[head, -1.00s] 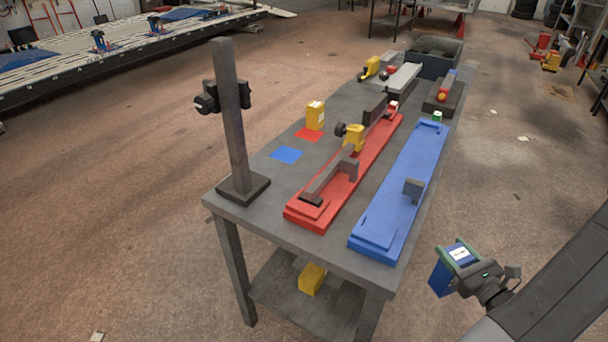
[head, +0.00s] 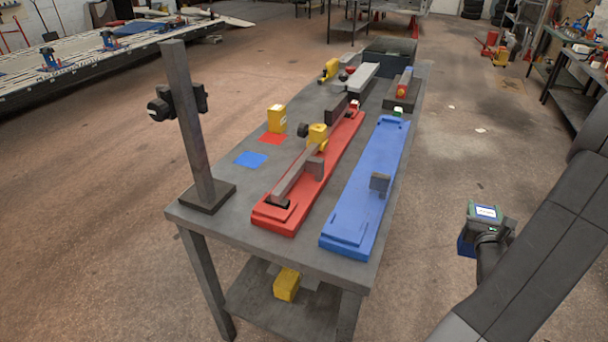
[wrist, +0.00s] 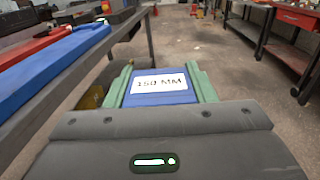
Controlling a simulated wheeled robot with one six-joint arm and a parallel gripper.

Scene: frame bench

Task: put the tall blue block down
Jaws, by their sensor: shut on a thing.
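The tall blue block (head: 466,246) is in my gripper, off the right side of the bench and over open floor. In the wrist view the block (wrist: 158,98) has a white label reading "150 MM" and sits between two green jaws. My gripper (head: 485,211) is shut on it; my wrist and arm hide part of the block in the head view. A blue square (head: 250,159) lies flat on the bench's left side, with nothing on it. A red square (head: 272,138) lies just beyond it, and a yellow block (head: 277,118) stands by its far edge.
The bench (head: 205,224) carries a red fixture (head: 275,215) with a bar on it, and a blue fixture (head: 350,232) nearer me. A dark post (head: 187,120) stands on the near left corner. A dark bin (head: 390,58) is at the far end.

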